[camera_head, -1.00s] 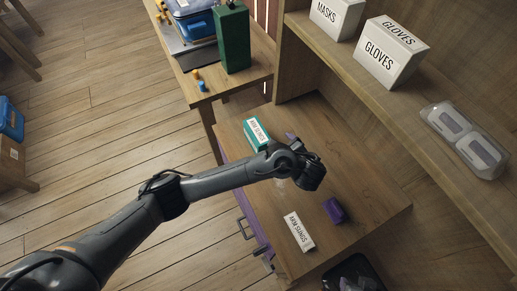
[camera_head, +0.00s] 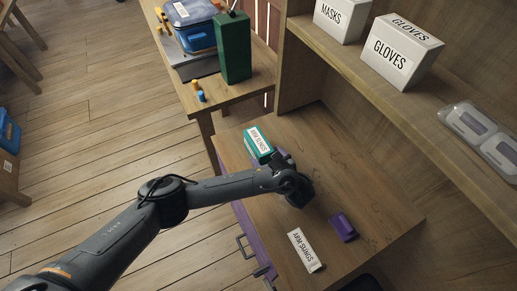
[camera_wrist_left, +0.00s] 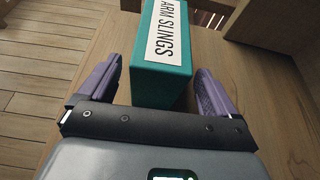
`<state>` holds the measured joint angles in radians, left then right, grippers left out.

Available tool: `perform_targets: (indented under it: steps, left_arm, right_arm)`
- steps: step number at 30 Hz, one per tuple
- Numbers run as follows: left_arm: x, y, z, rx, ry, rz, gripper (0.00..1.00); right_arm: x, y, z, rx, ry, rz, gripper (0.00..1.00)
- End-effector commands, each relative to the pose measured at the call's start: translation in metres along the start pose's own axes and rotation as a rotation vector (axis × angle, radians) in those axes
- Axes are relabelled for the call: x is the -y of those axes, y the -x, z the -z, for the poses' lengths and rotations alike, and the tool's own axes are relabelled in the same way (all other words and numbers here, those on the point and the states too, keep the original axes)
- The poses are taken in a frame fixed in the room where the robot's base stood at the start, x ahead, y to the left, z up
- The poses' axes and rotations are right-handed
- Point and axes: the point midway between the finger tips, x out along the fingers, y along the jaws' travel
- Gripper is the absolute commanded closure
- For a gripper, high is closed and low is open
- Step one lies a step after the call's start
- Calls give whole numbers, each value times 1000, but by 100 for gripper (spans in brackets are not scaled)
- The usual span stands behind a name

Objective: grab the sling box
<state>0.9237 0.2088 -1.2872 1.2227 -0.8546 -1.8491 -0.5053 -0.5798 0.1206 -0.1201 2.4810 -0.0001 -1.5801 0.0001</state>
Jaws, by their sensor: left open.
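A teal box (camera_head: 258,143) with a white "ARM SLINGS" label stands on the wooden cabinet top in the head view. It fills the upper middle of the left wrist view (camera_wrist_left: 160,85). My left gripper (camera_wrist_left: 160,68) is open, with one purple-grey finger on each side of the teal box's near end. Gaps show between both fingers and the box. In the head view my left gripper (camera_head: 282,160) is at the box's near right end, partly hidden by the wrist. A white "ARM SLINGS" box (camera_head: 305,250) lies nearer the front of the cabinet top. My right gripper is not in view.
A small purple object (camera_head: 343,227) lies right of the white box. A shelf at the right holds a "MASKS" box (camera_head: 340,18), a "GLOVES" box (camera_head: 400,52) and a clear package (camera_head: 485,130). A tall green box (camera_head: 233,48) stands on the table behind.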

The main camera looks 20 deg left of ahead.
Motion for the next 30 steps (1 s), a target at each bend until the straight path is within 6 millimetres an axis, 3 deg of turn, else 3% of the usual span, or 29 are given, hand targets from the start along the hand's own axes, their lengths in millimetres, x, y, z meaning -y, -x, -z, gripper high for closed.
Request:
perform_targets:
  steps: [9,19,30]
  left_arm:
    - [-1,-39,-6,2,0,-1,8]
    - [-1,-44,-6,0,0,-1,8]
    - [-1,-43,-6,-1,0,-1,65]
  right_arm:
    - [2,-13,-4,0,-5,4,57]
    - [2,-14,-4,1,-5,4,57]
    - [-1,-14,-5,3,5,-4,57]
